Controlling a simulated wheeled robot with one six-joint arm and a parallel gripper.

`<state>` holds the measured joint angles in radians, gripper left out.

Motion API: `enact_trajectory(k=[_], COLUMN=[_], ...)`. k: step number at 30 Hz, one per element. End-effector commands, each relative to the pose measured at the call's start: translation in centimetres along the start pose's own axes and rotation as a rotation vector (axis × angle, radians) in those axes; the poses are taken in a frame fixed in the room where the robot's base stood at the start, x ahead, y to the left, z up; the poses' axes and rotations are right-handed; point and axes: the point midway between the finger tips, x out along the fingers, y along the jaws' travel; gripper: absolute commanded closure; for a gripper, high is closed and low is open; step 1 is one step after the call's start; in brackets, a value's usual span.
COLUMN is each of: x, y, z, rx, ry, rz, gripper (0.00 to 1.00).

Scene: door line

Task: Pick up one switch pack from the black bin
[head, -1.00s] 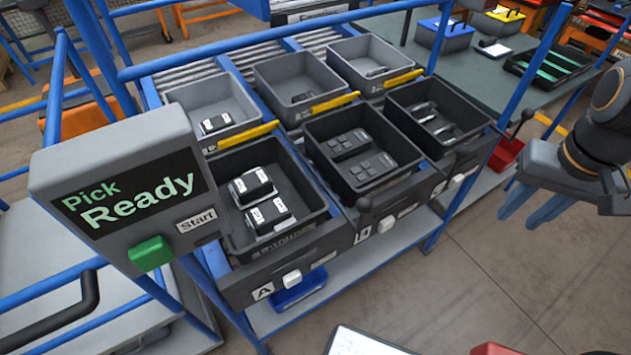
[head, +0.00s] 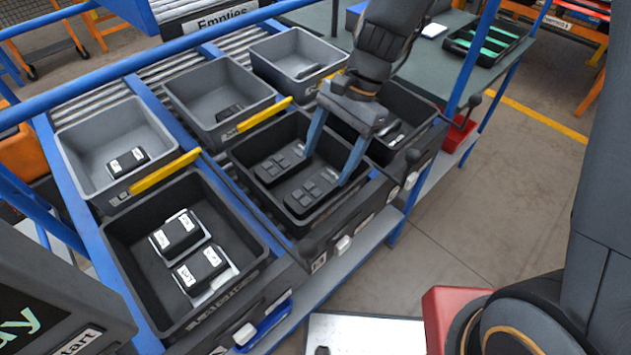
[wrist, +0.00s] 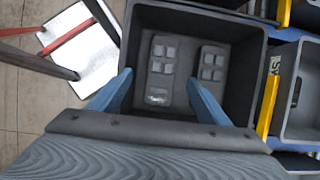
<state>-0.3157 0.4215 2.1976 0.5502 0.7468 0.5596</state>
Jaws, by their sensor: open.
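Two dark grey switch packs with square buttons lie side by side on the floor of the middle black bin (head: 284,131). The nearer pack (head: 311,190) is at the left in the wrist view (wrist: 160,68); the farther pack (head: 281,163) is at the right there (wrist: 211,65). My gripper (head: 326,171) reaches over the bin, its blue fingers open and empty. In the wrist view my gripper (wrist: 160,77) has its fingertips on either side of the nearer pack's lower end. Their exact height above the pack is unclear.
A black bin (head: 125,235) with two black-and-white items stands left. Another black bin (head: 420,108) is right, partly behind my gripper. Grey bins (head: 80,145) stand behind, with yellow bars between rows. Bin walls surround the fingers. Open floor (head: 480,200) lies right.

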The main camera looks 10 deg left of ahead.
Motion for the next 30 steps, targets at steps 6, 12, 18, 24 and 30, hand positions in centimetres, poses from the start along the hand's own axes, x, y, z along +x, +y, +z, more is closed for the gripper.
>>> enact_trajectory(k=[6, 12, 18, 24, 30], x=[1.7, 2.5, 4.4, 6.1, 8.7], y=[-0.7, -0.8, -0.7, -0.5, -0.3], z=[-0.1, -0.2, -0.2, -0.4, -0.7], rx=[0.002, -0.003, -0.002, 0.001, 0.001], ry=[-0.011, -0.011, -0.012, -0.012, -0.012], rz=[0.005, 0.007, 0.009, 0.009, 0.007], gripper=[0.30, 0.30, 0.30, 0.30, 0.30])
